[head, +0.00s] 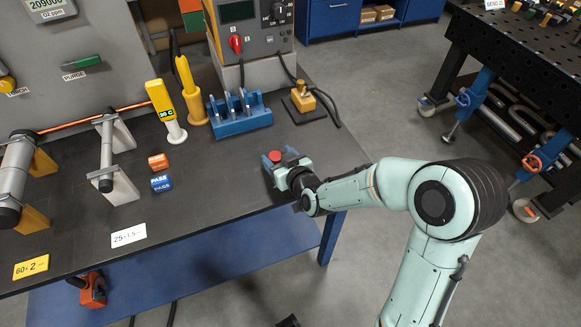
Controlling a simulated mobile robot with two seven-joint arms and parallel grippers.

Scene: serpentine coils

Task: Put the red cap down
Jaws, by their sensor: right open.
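The red cap (275,156) shows as a small round red piece at the tip of my right gripper (280,165), near the right end of the dark bench top. The right gripper is open, with its wrist and hand covering the near side of the spot. I cannot tell whether the cap touches a finger or rests on the bench. My left gripper is not in view.
A blue rack (240,114) with several upright tools and a brass-coloured block (303,100) stand behind the gripper.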

